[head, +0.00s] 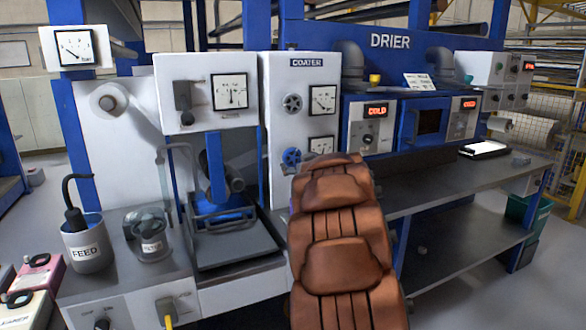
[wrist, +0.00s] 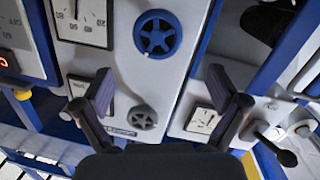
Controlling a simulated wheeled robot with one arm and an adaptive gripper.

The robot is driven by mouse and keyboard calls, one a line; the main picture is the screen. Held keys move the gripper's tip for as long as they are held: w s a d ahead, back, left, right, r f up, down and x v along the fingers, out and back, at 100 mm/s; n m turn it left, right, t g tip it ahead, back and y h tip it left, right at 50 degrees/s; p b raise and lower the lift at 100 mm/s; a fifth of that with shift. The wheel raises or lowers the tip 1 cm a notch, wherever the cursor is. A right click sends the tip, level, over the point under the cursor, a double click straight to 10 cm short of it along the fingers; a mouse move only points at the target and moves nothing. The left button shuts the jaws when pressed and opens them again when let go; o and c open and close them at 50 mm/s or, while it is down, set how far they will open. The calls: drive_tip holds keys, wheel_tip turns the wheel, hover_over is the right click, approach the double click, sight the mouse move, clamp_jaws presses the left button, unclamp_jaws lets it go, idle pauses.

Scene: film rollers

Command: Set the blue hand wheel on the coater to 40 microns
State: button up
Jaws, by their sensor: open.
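The blue hand wheel (head: 291,157) is on the white coater panel (head: 279,79), below a grey hand wheel (head: 292,103). A dial gauge (head: 322,146) is beside it, partly covered by my brown arm; its reading is too small to tell. The wrist view shows the panel upside down, with the blue wheel (wrist: 157,33) at the top and its gauge (wrist: 85,20) to the left. My gripper (wrist: 160,75) is open and empty, its fingers spread in front of the panel, between the blue wheel and the grey one in the picture. It touches neither wheel visibly.
An upper gauge (head: 322,99) is beside the grey wheel. A lever (head: 183,103) and another gauge (head: 230,92) are on the panel to the left. The drier (head: 427,122) and a grey bench (head: 440,185) are to the right. A feed pot (head: 87,243) is at the left.

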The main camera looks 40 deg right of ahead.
sight(293, 158)
drive_tip(key=shift+n+t+y, duration=0.6)
drive_tip(key=shift+t+y, duration=0.2)
drive_tip(key=shift+t, duration=0.1)
drive_tip(key=shift+w+d+f+b, duration=0.1)
drive_tip(key=shift+w+d+f, duration=0.15)
drive_tip(key=shift+w+d, duration=0.75)
drive_tip(key=shift+w+d+f+b, duration=0.1)
drive_tip(key=shift+w+d+f, duration=0.25)
drive_tip(key=shift+w, duration=1.2)
drive_tip(key=shift+w+d+f+b, duration=0.15)
drive_tip(key=shift+w+d, duration=0.65)
drive_tip(key=shift+w, duration=0.45)
drive_tip(key=shift+c, duration=0.4)
drive_tip(key=c, duration=1.1)
drive_tip(key=shift+o, duration=0.2)
drive_tip(key=shift+n, duration=0.3)
drive_tip(key=n, duration=0.5)
drive_tip(key=shift+f+b, duration=0.1)
drive_tip(key=shift+b, duration=0.3)
drive_tip(key=shift+n+b, duration=0.8)
drive_tip(key=shift+n, duration=1.4)
